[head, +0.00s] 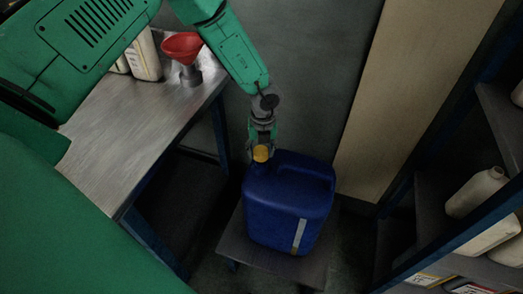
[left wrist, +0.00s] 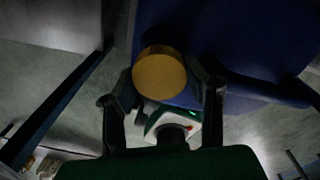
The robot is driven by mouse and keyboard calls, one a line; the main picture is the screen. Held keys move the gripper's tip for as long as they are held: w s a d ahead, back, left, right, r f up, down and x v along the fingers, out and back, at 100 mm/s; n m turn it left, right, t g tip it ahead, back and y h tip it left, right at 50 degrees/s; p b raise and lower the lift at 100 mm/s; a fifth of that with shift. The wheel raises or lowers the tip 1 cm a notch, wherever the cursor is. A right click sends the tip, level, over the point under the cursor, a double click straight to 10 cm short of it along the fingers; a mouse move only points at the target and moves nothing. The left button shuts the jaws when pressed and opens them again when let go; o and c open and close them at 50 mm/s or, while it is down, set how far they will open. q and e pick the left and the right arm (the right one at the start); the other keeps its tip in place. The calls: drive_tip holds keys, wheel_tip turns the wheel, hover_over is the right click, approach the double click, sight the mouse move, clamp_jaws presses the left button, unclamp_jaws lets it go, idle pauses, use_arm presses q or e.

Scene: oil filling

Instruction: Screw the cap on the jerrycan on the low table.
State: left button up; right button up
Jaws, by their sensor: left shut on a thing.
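The blue jerrycan (head: 290,205) stands upright on the low table (head: 238,247) in the head view; it also fills the upper right of the left wrist view (left wrist: 250,40). The yellow cap (head: 261,153) is at the jerrycan's top left corner, where its neck would be. My left gripper (head: 261,147) is above that corner and is shut on the cap. In the left wrist view the cap (left wrist: 159,73) shows as a round disc between the two dark fingers. The neck is hidden, so I cannot tell how the cap sits on it. My right gripper is not in view.
A metal workbench (head: 125,120) stands at the left with a red funnel (head: 182,46) and pale bottles (head: 146,57) at its back. A shelf (head: 440,240) with white containers (head: 476,192) is at the right. A wooden panel (head: 410,90) stands behind the jerrycan.

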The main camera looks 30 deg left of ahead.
use_arm(q)
drive_tip(key=shift+d, duration=0.1)
drive_tip(key=shift+d+r, duration=0.1)
drive_tip(key=shift+d, duration=0.35)
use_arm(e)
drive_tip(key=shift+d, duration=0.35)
use_arm(q)
drive_tip(key=shift+a, duration=0.25)
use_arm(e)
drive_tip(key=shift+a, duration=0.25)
use_arm(q)
drive_tip(key=shift+d+f, duration=0.1)
drive_tip(key=shift+f, duration=0.4)
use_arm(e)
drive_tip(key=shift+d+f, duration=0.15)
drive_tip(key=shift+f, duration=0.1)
use_arm(q)
drive_tip(key=shift+f, duration=0.15)
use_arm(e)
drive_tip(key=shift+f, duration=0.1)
use_arm(q)
drive_tip(key=shift+s+f+b, duration=0.15)
drive_tip(key=shift+f+b, duration=0.05)
drive_tip(key=shift+b, duration=0.15)
drive_tip(key=shift+c, duration=0.9)
drive_tip(key=shift+f, duration=0.25)
drive_tip(key=shift+c, duration=0.2)
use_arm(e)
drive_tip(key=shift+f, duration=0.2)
